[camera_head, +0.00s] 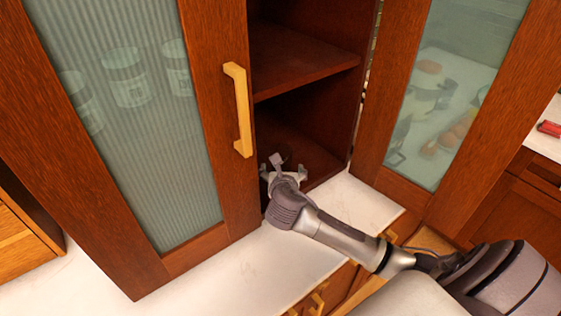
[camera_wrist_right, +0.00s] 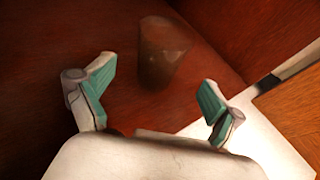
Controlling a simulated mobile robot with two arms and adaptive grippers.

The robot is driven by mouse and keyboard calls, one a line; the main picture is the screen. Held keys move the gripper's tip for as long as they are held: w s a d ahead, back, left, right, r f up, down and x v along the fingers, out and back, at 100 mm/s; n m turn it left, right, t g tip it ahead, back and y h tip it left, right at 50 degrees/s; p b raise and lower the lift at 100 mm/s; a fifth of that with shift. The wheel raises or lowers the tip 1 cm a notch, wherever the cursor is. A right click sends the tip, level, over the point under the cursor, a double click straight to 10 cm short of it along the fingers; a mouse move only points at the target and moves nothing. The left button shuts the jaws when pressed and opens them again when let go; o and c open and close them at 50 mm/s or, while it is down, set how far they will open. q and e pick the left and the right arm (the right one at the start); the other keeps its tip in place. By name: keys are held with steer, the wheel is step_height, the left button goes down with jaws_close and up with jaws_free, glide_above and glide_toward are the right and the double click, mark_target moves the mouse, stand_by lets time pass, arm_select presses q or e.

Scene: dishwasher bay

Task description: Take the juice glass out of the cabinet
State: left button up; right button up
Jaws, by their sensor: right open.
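The cabinet (camera_head: 300,60) has dark red-brown wood inside, with a middle shelf and a lower floor. My right gripper (camera_head: 283,168) reaches in at the lower opening. In the right wrist view my right gripper (camera_wrist_right: 152,92) is open, with its two green-padded fingers spread wide. A dark, see-through juice glass (camera_wrist_right: 163,52) stands on the cabinet floor just ahead of the fingers, nearer the middle of the gap. It is apart from both fingers. In the head view the glass is mostly hidden behind the gripper. My left gripper is not in view.
The left cabinet door (camera_head: 75,185) has ribbed glass and a yellow handle (camera_head: 241,110); jars show faintly through it. The right door (camera_head: 390,110) stands open on the other side. A white counter (camera_head: 225,285) runs below. A red item (camera_head: 549,128) lies far right.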

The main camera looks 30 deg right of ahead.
mark_target(281, 166)
steer(key=shift+w+d+f, duration=0.2)
steer(key=shift+w+d, duration=0.05)
steer(key=shift+w, duration=0.2)
steer(key=shift+w+d+f, duration=0.1)
steer(key=shift+w+d, duration=0.05)
steer(key=shift+w, duration=0.05)
steer(key=p+x, duration=0.1)
steer(key=x, duration=0.3)
steer(key=shift+f, duration=0.25)
steer(key=shift+w+d+f, duration=0.25)
steer(key=shift+w, duration=0.2)
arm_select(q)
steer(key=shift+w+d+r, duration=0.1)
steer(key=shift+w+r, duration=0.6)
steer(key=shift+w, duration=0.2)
arm_select(e)
steer(key=shift+s, duration=0.1)
steer(key=c, duration=1.3)
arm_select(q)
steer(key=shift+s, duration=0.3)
arm_select(e)
steer(key=shift+r, duration=0.1)
steer(key=shift+c, duration=0.5)
steer(key=shift+r, duration=0.1)
